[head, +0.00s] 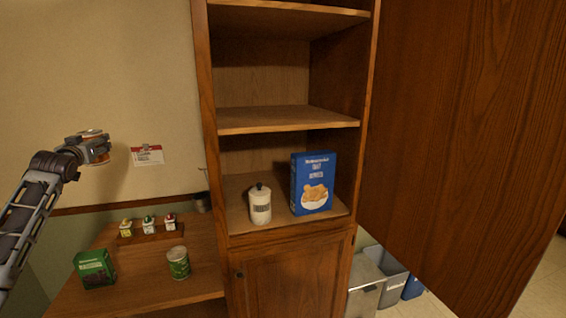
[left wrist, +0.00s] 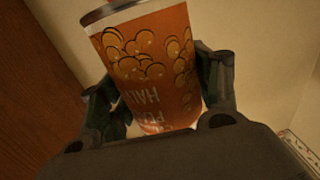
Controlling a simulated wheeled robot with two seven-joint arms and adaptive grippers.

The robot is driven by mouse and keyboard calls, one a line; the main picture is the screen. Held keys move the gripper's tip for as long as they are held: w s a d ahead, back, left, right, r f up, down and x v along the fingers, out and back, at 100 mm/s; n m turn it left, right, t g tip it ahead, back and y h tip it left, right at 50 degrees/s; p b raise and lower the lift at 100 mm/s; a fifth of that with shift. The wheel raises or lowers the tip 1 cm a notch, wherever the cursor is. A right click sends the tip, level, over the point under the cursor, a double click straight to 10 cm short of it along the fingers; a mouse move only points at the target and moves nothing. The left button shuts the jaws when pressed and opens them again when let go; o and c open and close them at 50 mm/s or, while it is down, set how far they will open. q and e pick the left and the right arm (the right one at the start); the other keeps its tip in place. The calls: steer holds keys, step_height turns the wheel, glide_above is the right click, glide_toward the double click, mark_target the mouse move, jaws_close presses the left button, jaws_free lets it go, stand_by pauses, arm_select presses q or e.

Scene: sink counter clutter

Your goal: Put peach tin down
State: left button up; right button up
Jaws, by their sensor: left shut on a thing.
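The peach tin (left wrist: 150,60) is orange with pictures of round fruit and upside-down lettering in the left wrist view. My left gripper (left wrist: 155,110) is shut on it, with a finger on each side. In the head view the left gripper (head: 92,149) holds the tin (head: 90,133) in the air at the left, above the counter (head: 148,275) and in front of the wall. The gripper hides part of the tin there. My right gripper is not in view.
A green box (head: 95,269), a green tin (head: 178,263) and several small bottles on a rack (head: 148,225) stand on the counter. The open cabinet holds a white canister (head: 260,205) and a blue box (head: 313,184); its middle shelf (head: 285,119) is empty. Its large door (head: 460,130) stands open.

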arm_select(q)
steer(key=s+d+f+m+h, duration=0.25)
steer(key=d+f, duration=0.25)
steer(key=f, duration=0.4)
steer(key=s+d+f+m+t+h, duration=0.1)
steer(key=s+d+f+h, duration=0.15)
steer(key=d+f, duration=0.5)
steer(key=s+d+f+m+h, duration=0.2)
steer(key=d+f+h, duration=0.1)
steer(key=f, duration=0.8)
steer(key=s+d+f+m+g+h, duration=0.15)
steer(key=s+d+f+h, duration=0.25)
steer(key=s+d+f, duration=0.55)
steer(key=s+d+f+m+g+h, duration=0.1)
steer(key=s+d+f+m+h, duration=0.2)
steer(key=s+d+f, duration=0.65)
steer(key=s+d+r+n+t+y, duration=0.1)
steer(key=s+d+n+t+y, duration=0.1)
steer(key=d+n+y, duration=0.4)
steer(key=shift+s+d+r+y, duration=0.15)
steer(key=shift+s+d+y, duration=0.4)
steer(key=shift+y, duration=1.05)
steer(key=shift+w+f+t+b, duration=0.1)
steer(key=shift+f+t+b, duration=0.15)
steer(key=shift+f+b, duration=1.6)
steer(key=shift+r, duration=0.1)
